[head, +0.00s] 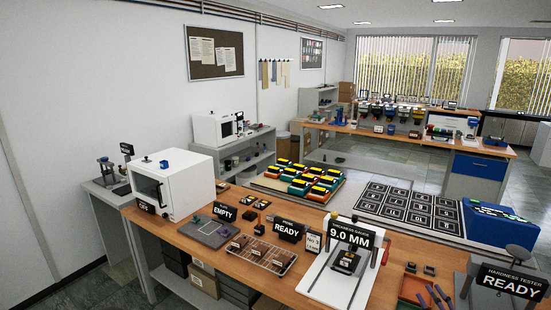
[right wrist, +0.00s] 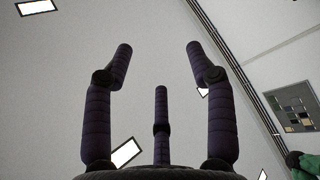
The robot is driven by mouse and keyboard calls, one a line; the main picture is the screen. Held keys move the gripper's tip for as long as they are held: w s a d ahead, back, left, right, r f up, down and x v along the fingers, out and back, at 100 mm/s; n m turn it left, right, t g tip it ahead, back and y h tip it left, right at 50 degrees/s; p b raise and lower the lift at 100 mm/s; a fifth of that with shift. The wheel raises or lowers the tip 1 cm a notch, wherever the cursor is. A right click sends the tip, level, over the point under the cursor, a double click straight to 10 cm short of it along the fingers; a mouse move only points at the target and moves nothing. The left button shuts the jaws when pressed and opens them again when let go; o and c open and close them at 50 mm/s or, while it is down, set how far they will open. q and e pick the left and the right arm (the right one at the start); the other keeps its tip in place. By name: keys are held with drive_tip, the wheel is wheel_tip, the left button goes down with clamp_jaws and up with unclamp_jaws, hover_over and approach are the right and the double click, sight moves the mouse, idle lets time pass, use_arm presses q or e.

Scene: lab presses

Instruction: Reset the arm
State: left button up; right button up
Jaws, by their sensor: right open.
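My right gripper (right wrist: 159,50) shows in the right wrist view, its dark jointed fingers spread apart and empty. Beyond the fingers are only a pale ceiling with lights and a wall, so nothing is close to them. I cannot make out either arm clearly in the head view, and my left gripper does not show.
A wooden bench (head: 262,275) crosses the front. It carries a white oven (head: 185,185), a grey mat (head: 205,232), a wire rack (head: 262,254), a thickness gauge (head: 346,258) and a hardness tester (head: 510,282). Behind it are a tray of coloured blocks and a dark panel mat (head: 410,207).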

drive_tip(key=w+a+f+m+g+h, duration=0.1)
drive_tip(key=a+f+m+g+h, duration=0.1)
drive_tip(key=a+f+m, duration=0.45)
drive_tip(key=w+a+f+m+g+h, duration=0.2)
drive_tip(key=a+f+m+g, duration=0.1)
drive_tip(key=f, duration=0.7)
drive_tip(key=s+a+f+m+g, duration=0.45)
drive_tip(key=s+a+f, duration=0.25)
drive_tip(key=a+f, duration=0.3)
drive_tip(key=s+a+f+m+g+y, duration=0.1)
drive_tip(key=s+a+f+m+g, duration=0.25)
drive_tip(key=s, duration=0.55)
drive_tip(key=s+a+f+g, duration=0.35)
drive_tip(key=s+a, duration=0.35)
drive_tip(key=s, duration=0.3)
drive_tip(key=s+a+f+m+g+y, duration=0.1)
drive_tip(key=s+a+f+g, duration=0.3)
drive_tip(key=s, duration=0.5)
use_arm(q)
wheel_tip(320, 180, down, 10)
drive_tip(key=b, duration=1)
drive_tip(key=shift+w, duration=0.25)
use_arm(e)
drive_tip(key=w+x, duration=0.1)
drive_tip(key=x, duration=0.6)
drive_tip(key=shift+f+n, duration=0.25)
drive_tip(key=shift+n, duration=0.1)
drive_tip(key=shift+g, duration=0.25)
